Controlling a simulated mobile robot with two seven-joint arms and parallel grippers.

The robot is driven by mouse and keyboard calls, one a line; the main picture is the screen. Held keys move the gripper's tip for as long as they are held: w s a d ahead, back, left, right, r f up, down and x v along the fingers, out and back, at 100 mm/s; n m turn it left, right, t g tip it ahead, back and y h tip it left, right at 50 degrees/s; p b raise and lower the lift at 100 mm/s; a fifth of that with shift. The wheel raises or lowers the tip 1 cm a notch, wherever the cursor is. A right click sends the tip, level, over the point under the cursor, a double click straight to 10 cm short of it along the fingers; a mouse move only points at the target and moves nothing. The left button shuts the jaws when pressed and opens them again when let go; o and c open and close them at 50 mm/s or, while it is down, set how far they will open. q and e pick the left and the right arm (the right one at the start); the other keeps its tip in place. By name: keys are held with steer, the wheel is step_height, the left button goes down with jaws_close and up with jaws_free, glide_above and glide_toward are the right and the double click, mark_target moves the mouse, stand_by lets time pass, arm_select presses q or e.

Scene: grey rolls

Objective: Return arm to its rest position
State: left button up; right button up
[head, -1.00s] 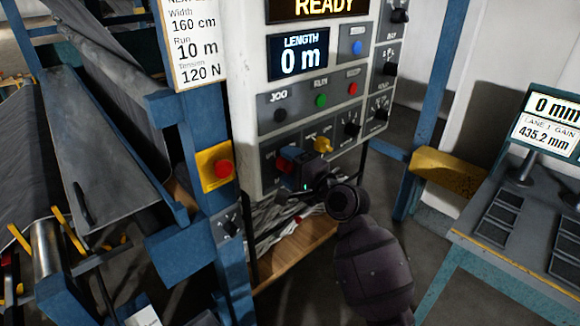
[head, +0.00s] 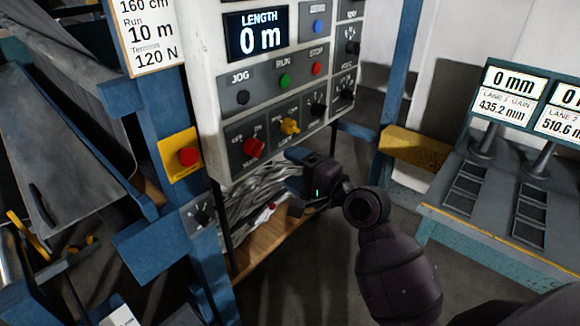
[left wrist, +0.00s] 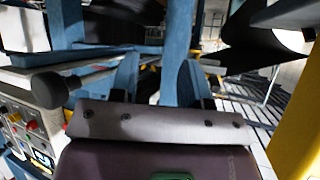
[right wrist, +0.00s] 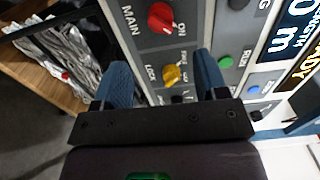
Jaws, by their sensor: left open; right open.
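My right gripper (head: 298,184) is open and empty in the head view, just below the lower edge of the control panel (head: 215,115). The red MAIN knob (head: 254,147) and the yellow knob (head: 290,126) show uncovered on the panel. In the right wrist view the fingers of my right gripper (right wrist: 163,82) are spread, with the yellow knob (right wrist: 172,75) seen between them and the red knob (right wrist: 160,17) above. My left gripper (left wrist: 158,80) shows only in the left wrist view, its blue fingers apart with nothing visibly held.
A blue post with a red stop button (head: 189,156) stands left of the panel. A wooden shelf (head: 262,243) with crumpled grey material lies below. A bench with displays (head: 505,95) is on the right, near a yellow block (head: 415,147). Blue frame members (left wrist: 180,30) stand ahead of the left gripper.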

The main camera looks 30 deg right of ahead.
stand_by(0.4)
steer(key=s+d+f+n+h, duration=0.25)
steer(key=f+n+h, duration=0.35)
steer(key=f+n, duration=0.6)
steer(key=s+f+n+g+h+b, duration=0.1)
steer(key=s+f+g, duration=0.4)
steer(key=s+f, duration=1.2)
step_height(320, 180, down, 3)
steer(key=shift+d+f+n+b, duration=0.2)
steer(key=shift+n+b, duration=0.1)
steer(key=shift+n, duration=0.5)
steer(key=shift+s, duration=0.1)
